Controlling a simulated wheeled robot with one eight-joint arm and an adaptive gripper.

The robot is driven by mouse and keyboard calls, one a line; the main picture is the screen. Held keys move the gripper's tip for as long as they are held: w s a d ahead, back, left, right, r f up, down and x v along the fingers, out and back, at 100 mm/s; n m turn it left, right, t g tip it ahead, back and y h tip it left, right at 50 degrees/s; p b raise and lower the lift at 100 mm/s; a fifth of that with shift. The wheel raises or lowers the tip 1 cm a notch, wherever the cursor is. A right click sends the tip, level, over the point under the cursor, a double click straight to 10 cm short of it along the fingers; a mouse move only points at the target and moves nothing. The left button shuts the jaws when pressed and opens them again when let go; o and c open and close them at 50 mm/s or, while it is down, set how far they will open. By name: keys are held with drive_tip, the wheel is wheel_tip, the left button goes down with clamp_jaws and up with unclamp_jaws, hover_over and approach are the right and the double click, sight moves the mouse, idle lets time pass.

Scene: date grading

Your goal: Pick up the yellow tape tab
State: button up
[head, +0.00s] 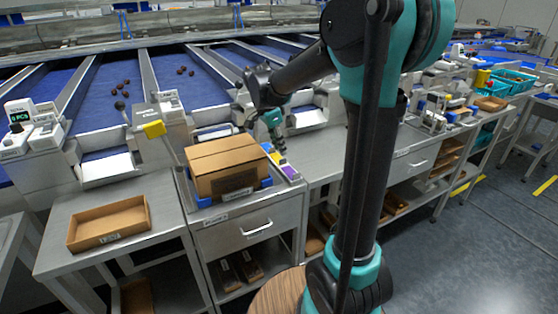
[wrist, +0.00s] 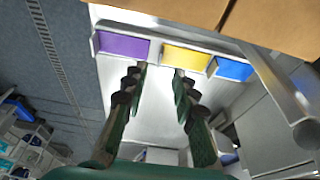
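The yellow tape tab (wrist: 186,60) sits in the middle of a row in the wrist view. The purple tab (wrist: 122,46) is to its left and the blue tab (wrist: 232,69) to its right. In the head view the yellow tab (head: 280,160) is small, at the right side of the cardboard box. My gripper (wrist: 160,70) is open, with nothing seen between its fingers. Its fingertips appear just short of the row in the wrist view, near the yellow tab's left part; I cannot tell the gap in depth. In the head view my gripper (head: 279,146) points down at the tabs.
A closed cardboard box (head: 228,166) in a blue tray stands on the steel cabinet close to the tabs. A metal bar (wrist: 277,88) runs at the right in the wrist view. An open brown tray (head: 110,222) lies on the left table.

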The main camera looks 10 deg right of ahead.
sight(278, 156)
drive_tip(key=shift+x, duration=2.35)
drive_tip(key=shift+c, duration=0.5)
clamp_jaws()
